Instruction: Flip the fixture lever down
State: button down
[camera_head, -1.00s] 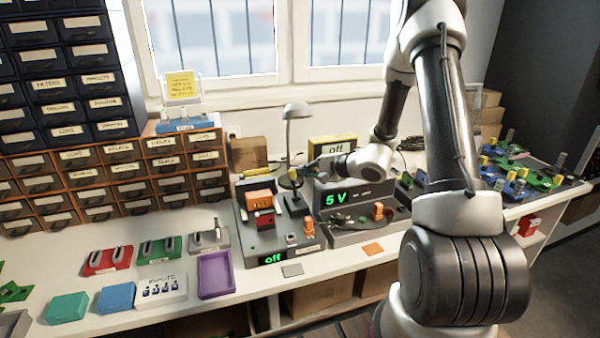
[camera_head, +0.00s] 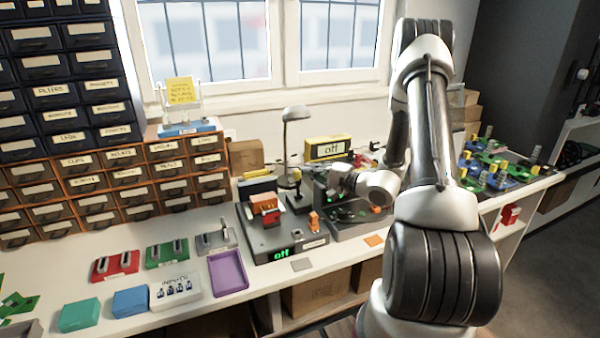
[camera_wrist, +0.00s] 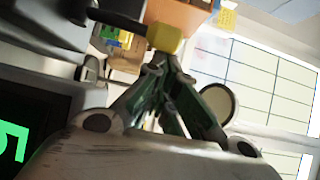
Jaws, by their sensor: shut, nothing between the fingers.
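The fixture is a grey box (camera_head: 262,238) with an orange block (camera_head: 264,203) on it and a green "off" display. A black post stands at its right rear, with a small yellow tip (camera_head: 296,175) that looks like the lever's knob, raised. In the wrist view a black lever arm (camera_wrist: 115,18) ends in a yellow knob (camera_wrist: 165,38). My gripper (camera_wrist: 158,68) is shut and empty, its dark green fingertips right by the knob; I cannot tell whether they touch. In the head view my gripper (camera_head: 320,181) is small and partly hidden, right of the post.
A lamp (camera_head: 296,114) rises behind the fixture. A yellow "off" meter (camera_head: 328,148) stands behind. A purple tray (camera_head: 228,272) lies to the left, and drawers (camera_head: 120,185) line the wall.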

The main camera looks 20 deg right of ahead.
jog(key=s, duration=0.3)
jog(key=shift+s+f+n+t, duration=0.1)
jog(key=shift+s+n+t, duration=0.15)
jog(key=shift+n+t, duration=0.05)
jog(key=w+d, duration=0.1)
jog(key=w+d+r, duration=0.1)
jog(key=shift+w+d+r, duration=0.1)
jog(key=shift+w+r, duration=0.1)
jog(key=shift+w, duration=0.1)
jog(key=s+d+f, duration=0.1)
jog(key=s+d, duration=0.1)
jog(key=s+d+f, duration=0.1)
jog(key=s+d, duration=0.1)
jog(key=s+d+f, duration=0.1)
jog(key=s, duration=0.2)
jog(key=shift+d+f, duration=0.4)
